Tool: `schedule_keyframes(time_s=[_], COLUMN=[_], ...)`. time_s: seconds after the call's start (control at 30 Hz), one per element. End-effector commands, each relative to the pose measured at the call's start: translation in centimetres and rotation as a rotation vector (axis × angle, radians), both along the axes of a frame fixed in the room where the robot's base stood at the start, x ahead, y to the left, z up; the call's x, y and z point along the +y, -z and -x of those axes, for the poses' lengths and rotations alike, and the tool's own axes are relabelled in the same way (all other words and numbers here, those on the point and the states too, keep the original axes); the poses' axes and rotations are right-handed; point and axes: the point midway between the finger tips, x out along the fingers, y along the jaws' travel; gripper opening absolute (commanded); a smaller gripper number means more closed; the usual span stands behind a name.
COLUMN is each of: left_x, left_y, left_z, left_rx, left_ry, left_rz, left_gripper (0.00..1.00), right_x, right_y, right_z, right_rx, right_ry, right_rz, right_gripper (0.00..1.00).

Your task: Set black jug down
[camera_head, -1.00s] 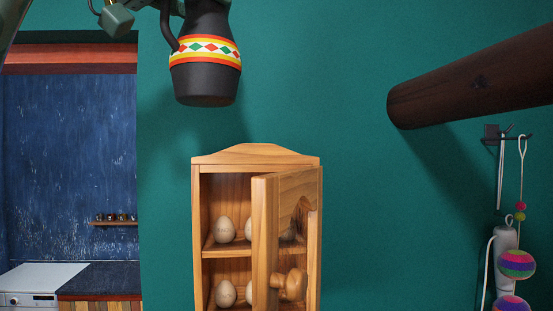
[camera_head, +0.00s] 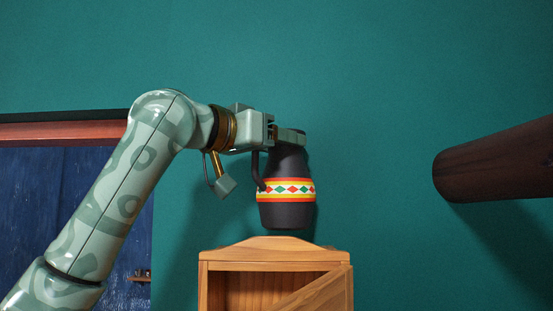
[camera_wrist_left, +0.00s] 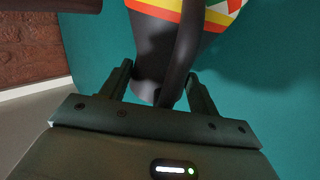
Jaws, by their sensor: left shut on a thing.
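The black jug (camera_head: 285,213) has a red, yellow and white band with coloured diamonds. It hangs nearly upright, its base just above the top of the wooden cabinet (camera_head: 275,254) in the head view; a small strip of wall shows between them. My left gripper (camera_head: 290,136) comes in from the left and is shut on the jug near its top. The jug's handle faces the gripper. In the left wrist view the jug (camera_wrist_left: 148,82) shows upside down between the fingers, with the handle running between them. My right gripper is not in view.
The cabinet's door (camera_head: 325,294) stands open at the lower right. A thick dark wooden beam (camera_head: 495,160) juts in from the right, clear of the jug. The teal wall (camera_head: 380,80) is behind, with free room above and right of the jug.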

Motion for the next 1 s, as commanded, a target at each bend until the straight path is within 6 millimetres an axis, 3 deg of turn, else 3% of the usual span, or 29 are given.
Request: schedule_keyframes(time_s=[0.13, 0.37, 0.73, 0.77, 0.8, 0.83, 1.0], left_x=[0.0, 0.0, 0.0, 0.0, 0.0, 0.0, 0.0], left_y=[0.7, 3.6, 4.2, 4.3, 4.3, 4.3, 4.3], left_z=[-0.6, -0.8, -0.8, -0.8, -0.8, -0.8, -0.8], left_rx=[-0.003, -0.004, -0.004, -0.001, -0.001, -0.001, -0.001], left_ry=[0.000, 0.001, 0.000, -0.001, -0.001, -0.001, -0.001], left_rz=[0.003, 0.002, 0.002, 0.001, 0.001, 0.001, 0.001], left_gripper=[0.02, 0.02, 0.02, 0.66, 0.77, 0.83, 0.83], right_x=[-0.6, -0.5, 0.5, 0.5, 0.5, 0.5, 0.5], right_y=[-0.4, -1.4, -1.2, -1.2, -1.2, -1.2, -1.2], right_z=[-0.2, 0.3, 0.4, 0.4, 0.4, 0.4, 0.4], right_rx=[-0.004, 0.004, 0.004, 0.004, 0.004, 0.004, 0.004], right_ry=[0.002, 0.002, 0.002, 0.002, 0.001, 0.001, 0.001], right_rz=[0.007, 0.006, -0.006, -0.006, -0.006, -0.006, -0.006], right_gripper=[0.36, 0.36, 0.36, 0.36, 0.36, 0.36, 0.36])
